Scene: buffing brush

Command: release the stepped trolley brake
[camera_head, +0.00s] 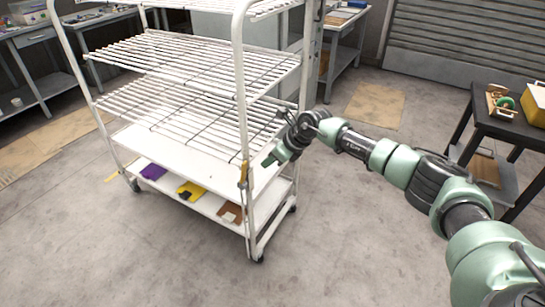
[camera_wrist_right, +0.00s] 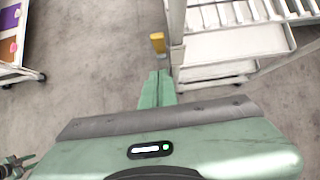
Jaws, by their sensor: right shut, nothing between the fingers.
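The white stepped trolley (camera_head: 243,60) stands in the middle of the head view, with wire shelves above and solid shelves below. A yellow lever (camera_head: 244,175), which looks like its brake, is upright on the near right corner post. The lever also shows in the wrist view (camera_wrist_right: 157,42), beside the white post. My right gripper (camera_head: 266,163) is shut and empty, just right of the lever. In the wrist view the closed fingertips (camera_wrist_right: 158,74) point at the lever and seem a little short of it.
Purple, yellow and brown pieces lie on the trolley's bottom shelf (camera_head: 211,203). A dark table (camera_head: 487,118) with a yellow box stands at the right. Benches (camera_head: 50,85) line the left back. A wheeled white shelf (camera_wrist_right: 14,72) shows in the wrist view. Front floor is clear.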

